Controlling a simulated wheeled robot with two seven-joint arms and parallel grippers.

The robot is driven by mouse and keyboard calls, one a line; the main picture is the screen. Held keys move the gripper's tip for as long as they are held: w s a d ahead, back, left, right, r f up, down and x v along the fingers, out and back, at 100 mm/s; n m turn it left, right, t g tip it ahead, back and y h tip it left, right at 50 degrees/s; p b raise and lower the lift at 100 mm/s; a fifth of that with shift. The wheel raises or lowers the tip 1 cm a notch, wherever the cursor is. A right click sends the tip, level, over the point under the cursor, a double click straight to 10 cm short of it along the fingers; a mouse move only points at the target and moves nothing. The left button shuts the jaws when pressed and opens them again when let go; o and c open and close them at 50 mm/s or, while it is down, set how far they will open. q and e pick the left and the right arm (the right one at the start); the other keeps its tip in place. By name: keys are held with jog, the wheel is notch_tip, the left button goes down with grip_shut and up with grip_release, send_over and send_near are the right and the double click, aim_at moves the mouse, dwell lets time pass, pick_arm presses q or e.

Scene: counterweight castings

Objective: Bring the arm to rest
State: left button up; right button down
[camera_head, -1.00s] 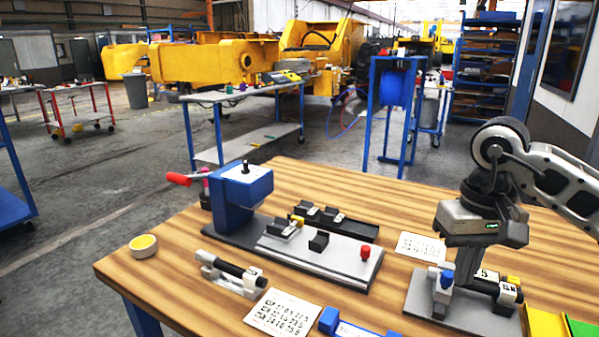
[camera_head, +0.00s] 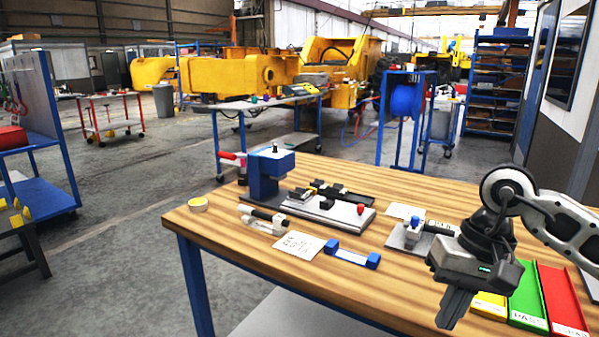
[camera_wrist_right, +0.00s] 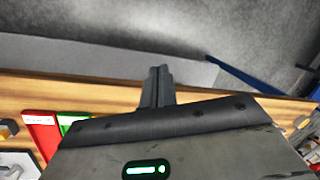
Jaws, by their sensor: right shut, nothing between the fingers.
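My right gripper (camera_head: 455,307) hangs over the front right part of the wooden table (camera_head: 390,290) in the head view. Its fingers point down and are shut with nothing between them. In the right wrist view the closed fingertips (camera_wrist_right: 158,72) reach across the table's edge, with grey floor beyond. My left gripper is not in view.
Yellow, green (camera_head: 527,295) and red (camera_head: 562,298) trays lie beside my right gripper. A blue-ended gauge (camera_head: 350,256), a printed card (camera_head: 298,245), a blue press (camera_head: 270,172) and a small grey fixture (camera_head: 405,238) stand further left. The table's front left is clear.

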jog(key=s+a+f+m+g+y, duration=0.1)
jog(key=s+a+m+y, duration=0.2)
jog(key=a+y, duration=0.35)
jog(key=s+a+f+m+g+y, duration=0.1)
jog(key=s+a+m+g+y, duration=0.15)
jog(key=a, duration=0.75)
jog(key=a+r+m+t+y, duration=0.2)
jog(key=m+t+y, duration=0.3)
jog(key=m, duration=0.5)
jog(key=a+r+m+t+y, duration=0.2)
jog(key=m+t+y, duration=0.25)
jog(key=m, duration=0.65)
jog(key=w+d+f+m+t+h, duration=0.2)
jog(key=d+f+m+t+h, duration=0.3)
jog(key=m, duration=0.9)
jog(key=w+d+f+m+t+h, duration=0.2)
jog(key=d+f+m+t+h, duration=0.2)
jog(key=f+m+t+h, duration=0.7)
jog(key=s+d+f+m+g+h, duration=0.1)
jog(key=s+d+f+m+g, duration=0.1)
jog(key=s+f+m+g, duration=0.3)
jog(key=s+d+f+m+g+h, duration=0.1)
jog(key=s+d+f+m+g, duration=0.1)
jog(key=s+f+m+g, duration=0.4)
notch_tip(320, 180, down, 2)
jog(key=s+m, duration=0.1)
jog(key=m, duration=0.4)
jog(key=shift+s+d+m, duration=0.15)
jog(key=shift+d+m, duration=0.2)
jog(key=shift+d, duration=0.05)
